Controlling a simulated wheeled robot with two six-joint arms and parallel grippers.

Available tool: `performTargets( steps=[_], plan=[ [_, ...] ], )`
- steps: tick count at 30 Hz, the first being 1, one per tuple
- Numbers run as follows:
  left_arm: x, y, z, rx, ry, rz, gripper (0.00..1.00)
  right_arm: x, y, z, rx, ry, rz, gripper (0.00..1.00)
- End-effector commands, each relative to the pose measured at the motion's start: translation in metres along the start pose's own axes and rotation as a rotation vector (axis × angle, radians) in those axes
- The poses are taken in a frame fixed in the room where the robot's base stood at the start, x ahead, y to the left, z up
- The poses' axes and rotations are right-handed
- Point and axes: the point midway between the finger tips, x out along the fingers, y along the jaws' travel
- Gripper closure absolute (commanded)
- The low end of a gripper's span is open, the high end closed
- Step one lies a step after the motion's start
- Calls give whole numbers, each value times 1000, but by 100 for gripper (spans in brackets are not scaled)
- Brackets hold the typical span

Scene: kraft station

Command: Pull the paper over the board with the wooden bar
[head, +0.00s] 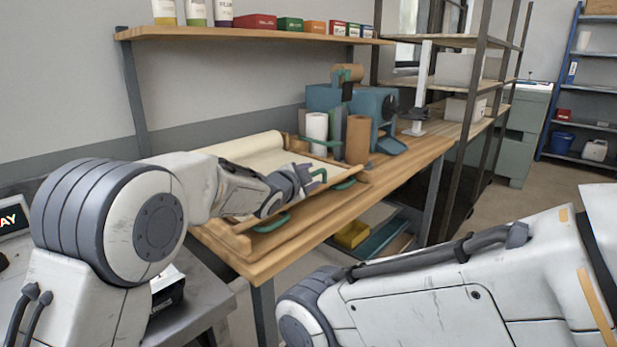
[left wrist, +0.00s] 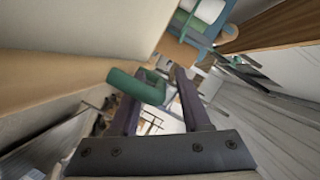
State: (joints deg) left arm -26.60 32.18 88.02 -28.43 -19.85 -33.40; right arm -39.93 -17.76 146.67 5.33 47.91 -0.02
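A cream sheet of paper (head: 262,158) lies over a wooden board (head: 228,246) on the workbench. A wooden bar (head: 342,172) with green handles runs along the near side of the paper; my left forearm hides part of it. My left gripper (head: 312,178) is at one green handle (head: 320,175). In the left wrist view, the fingers of my left gripper (left wrist: 155,95) are apart, with a green handle (left wrist: 138,86) at the left finger and a gap on its right. I cannot tell whether they touch. My right arm shows at the lower right; its gripper is out of view.
Upright rolls (head: 357,138) and a teal machine (head: 376,104) stand at the bench's far end. A shelf (head: 250,36) with tubes and boxes hangs above. Yellow and teal items lie on a lower shelf (head: 365,238). A metal rack (head: 480,70) stands beyond the bench.

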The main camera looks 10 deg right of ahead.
Motion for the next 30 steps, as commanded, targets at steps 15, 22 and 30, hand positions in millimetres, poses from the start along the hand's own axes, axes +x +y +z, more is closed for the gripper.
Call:
performTargets(
  steps=[15, 22, 30],
  plan=[
    [-77, -1, 0, 1, -1, -2, 53, 9, 1, 0, 0, 0, 0, 50],
    [-102, 0, 1, -1, -2, 0, 53, 10, 1, 1, 0, 0, 0, 50],
    [-106, 0, 1, 0, -1, 0, 53, 10, 1, 0, 0, 0, 0, 50]
  ],
)
